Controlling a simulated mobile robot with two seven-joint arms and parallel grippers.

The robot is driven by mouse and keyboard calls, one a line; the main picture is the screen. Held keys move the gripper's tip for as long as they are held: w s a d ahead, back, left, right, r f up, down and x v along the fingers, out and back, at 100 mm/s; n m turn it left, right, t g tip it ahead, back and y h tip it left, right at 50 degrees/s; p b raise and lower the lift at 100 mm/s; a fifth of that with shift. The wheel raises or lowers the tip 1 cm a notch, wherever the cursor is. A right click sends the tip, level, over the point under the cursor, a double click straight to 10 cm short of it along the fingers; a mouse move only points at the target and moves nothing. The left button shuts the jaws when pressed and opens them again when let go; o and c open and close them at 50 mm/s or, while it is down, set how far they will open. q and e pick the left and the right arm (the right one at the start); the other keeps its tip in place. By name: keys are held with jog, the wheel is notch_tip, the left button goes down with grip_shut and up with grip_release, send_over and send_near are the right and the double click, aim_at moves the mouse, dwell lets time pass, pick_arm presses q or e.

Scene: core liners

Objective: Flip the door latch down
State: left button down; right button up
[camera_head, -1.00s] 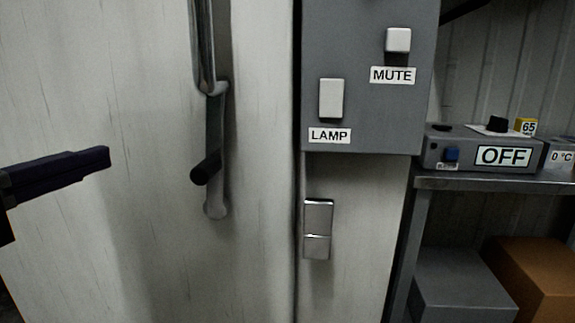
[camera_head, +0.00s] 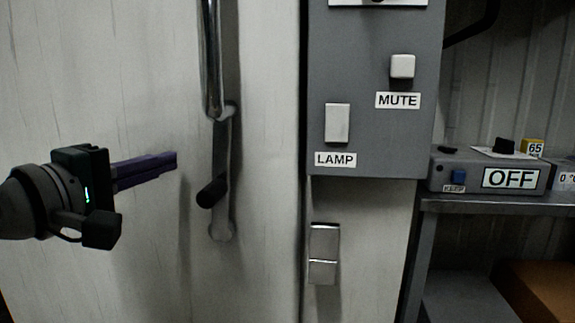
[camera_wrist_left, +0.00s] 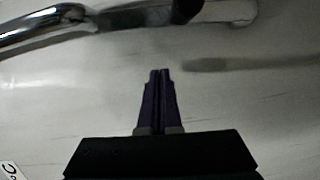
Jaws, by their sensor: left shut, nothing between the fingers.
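The pale door carries a chrome pull handle (camera_head: 212,60) with a grey bracket below it. A dark cylindrical peg (camera_head: 212,192) sticks out from the bracket's lower part. A small two-part metal latch plate (camera_head: 323,254) sits on the frame right of the door seam, under the switch box. I cannot tell which of these is the latch meant. My left gripper (camera_head: 175,160) has its purple fingers shut and empty, left of the peg and apart from it. In the left wrist view the fingertips (camera_wrist_left: 160,76) point toward the chrome handle (camera_wrist_left: 45,28) and dark peg (camera_wrist_left: 183,10). My right gripper is out of view.
A grey switch box (camera_head: 375,125) with LAMP and MUTE buttons juts out right of the door. A metal shelf (camera_head: 490,202) farther right holds a control unit (camera_head: 485,173) reading OFF.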

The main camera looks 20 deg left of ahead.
aim_at(214, 185)
pick_arm(q)
jog(key=shift+w+d+f, duration=0.1)
jog(key=shift+w+d, duration=0.2)
jog(key=shift+d, duration=0.35)
jog(key=shift+w+d+f, duration=0.1)
jog(key=shift+w+d, duration=0.15)
jog(key=shift+d, duration=0.4)
jog(key=shift+w+d, duration=0.3)
jog(key=shift+d, duration=0.35)
jog(key=shift+p, duration=0.3)
jog(key=shift+d+r+p, duration=0.2)
jog(key=shift+p, duration=0.25)
jog(key=shift+d+m, duration=0.15)
jog(key=shift+m, duration=0.15)
